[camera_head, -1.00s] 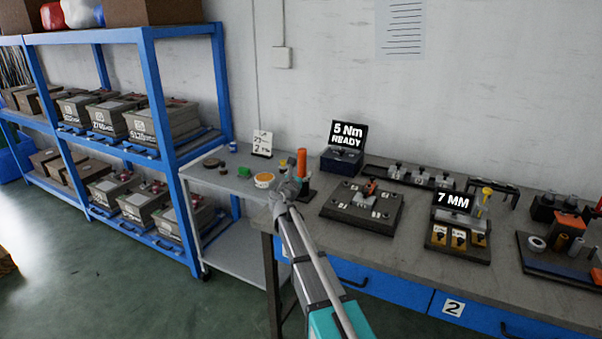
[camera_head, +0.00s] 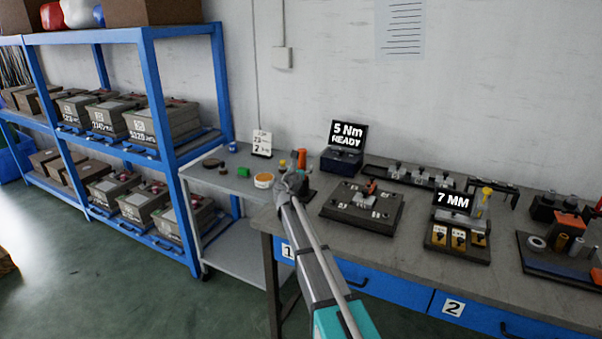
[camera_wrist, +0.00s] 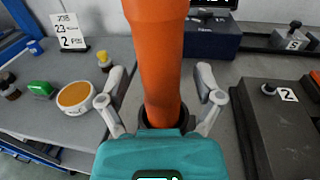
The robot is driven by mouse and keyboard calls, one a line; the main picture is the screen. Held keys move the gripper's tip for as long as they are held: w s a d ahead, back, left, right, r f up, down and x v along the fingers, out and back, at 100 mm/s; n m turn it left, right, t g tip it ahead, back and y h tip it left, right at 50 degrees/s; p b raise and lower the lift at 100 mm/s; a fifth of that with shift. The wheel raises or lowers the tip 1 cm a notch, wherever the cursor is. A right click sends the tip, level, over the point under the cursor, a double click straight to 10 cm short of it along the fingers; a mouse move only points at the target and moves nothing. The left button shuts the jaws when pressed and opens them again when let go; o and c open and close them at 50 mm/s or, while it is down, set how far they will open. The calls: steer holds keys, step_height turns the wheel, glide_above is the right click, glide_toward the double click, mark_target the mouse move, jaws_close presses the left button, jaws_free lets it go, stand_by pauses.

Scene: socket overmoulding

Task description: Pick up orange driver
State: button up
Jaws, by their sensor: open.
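The orange driver (camera_wrist: 160,60) stands upright in a dark round holder (camera_wrist: 153,117) in the wrist view. In the head view, the top of the driver (camera_head: 301,157) shows above my gripper (camera_head: 290,183), which hides its lower part. In the wrist view, my gripper (camera_wrist: 162,80) is open, with one finger on each side of the driver. Gaps show between the fingers and the driver, so they look apart from it. How deep the driver sits between the fingers is hard to tell.
A 5 Nm READY box (camera_head: 343,150), a fixture plate (camera_head: 361,222) and a 7 MM unit (camera_head: 455,228) stand right on the bench. An orange-topped tub (camera_wrist: 75,97), a green part (camera_wrist: 40,88) and a sign card (camera_wrist: 68,31) are left. A blue shelf (camera_head: 168,110) stands further left.

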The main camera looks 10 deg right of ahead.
stand_by(0.4)
jaws_close()
